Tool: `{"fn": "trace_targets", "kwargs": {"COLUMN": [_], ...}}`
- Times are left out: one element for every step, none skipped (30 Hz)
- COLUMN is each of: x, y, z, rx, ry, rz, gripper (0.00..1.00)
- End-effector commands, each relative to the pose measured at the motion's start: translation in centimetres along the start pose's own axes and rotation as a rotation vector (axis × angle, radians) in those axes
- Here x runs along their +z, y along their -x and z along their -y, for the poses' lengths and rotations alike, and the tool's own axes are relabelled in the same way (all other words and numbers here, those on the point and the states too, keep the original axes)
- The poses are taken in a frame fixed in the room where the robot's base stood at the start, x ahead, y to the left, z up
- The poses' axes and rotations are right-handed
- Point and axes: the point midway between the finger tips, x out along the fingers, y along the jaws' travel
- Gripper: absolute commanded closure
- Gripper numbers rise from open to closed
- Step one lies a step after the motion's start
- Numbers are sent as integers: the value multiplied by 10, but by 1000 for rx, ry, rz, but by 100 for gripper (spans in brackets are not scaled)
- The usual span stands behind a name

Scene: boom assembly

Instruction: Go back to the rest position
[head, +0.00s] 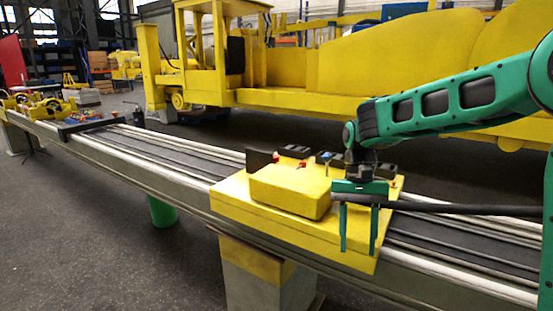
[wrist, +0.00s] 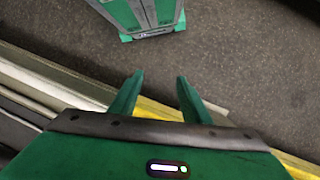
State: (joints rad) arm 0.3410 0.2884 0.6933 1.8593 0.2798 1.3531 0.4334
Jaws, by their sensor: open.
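My gripper (head: 358,250) hangs from the green arm on the right, fingers pointing down at the near right part of a yellow platform. Its two green fingers are apart, with nothing seen between them. In the wrist view the open gripper (wrist: 157,82) shows dark floor between its fingertips and a yellow edge behind them. I cannot tell whether the fingers touch the platform.
The yellow platform (head: 235,207) sits on a long rail beam (head: 150,165). A yellow box (head: 290,190) stands on it, left of my gripper. A dark rod or hose (head: 460,209) runs right from behind the gripper. A large yellow machine (head: 400,60) stands behind. Floor (head: 80,230) is clear at front left.

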Motion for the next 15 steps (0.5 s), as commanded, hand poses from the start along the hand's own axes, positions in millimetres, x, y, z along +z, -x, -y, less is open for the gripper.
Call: {"fn": "trace_targets", "kwargs": {"x": [4, 6, 10, 12, 16, 20, 24, 29, 35, 40, 46, 53, 59, 66, 74], "y": [0, -2, -3, -3, -4, -6, -7, -8, -10, -12, -14, -17, -20, -23, -27], "z": [-21, -34, -50, -62, -74, -91, -103, -115, -130, -142, -153, -168, -178, -189, -202], "rx": [18, 26, 35, 40, 45, 49, 52, 54, 54, 53, 51, 47, 43, 39, 30], "ry": [-18, -27, -38, -47, -56, -68, -77, -87, -98, -106, -115, -126, -136, -143, -154], "rz": [-28, -41, -58, -71, -82, -98, -109, -118, -133, -143, -152, -165, -174, -182, -194], "gripper": [57, 57, 57, 57, 57, 57, 57, 57, 57, 57, 57, 57, 57, 57, 57]}}
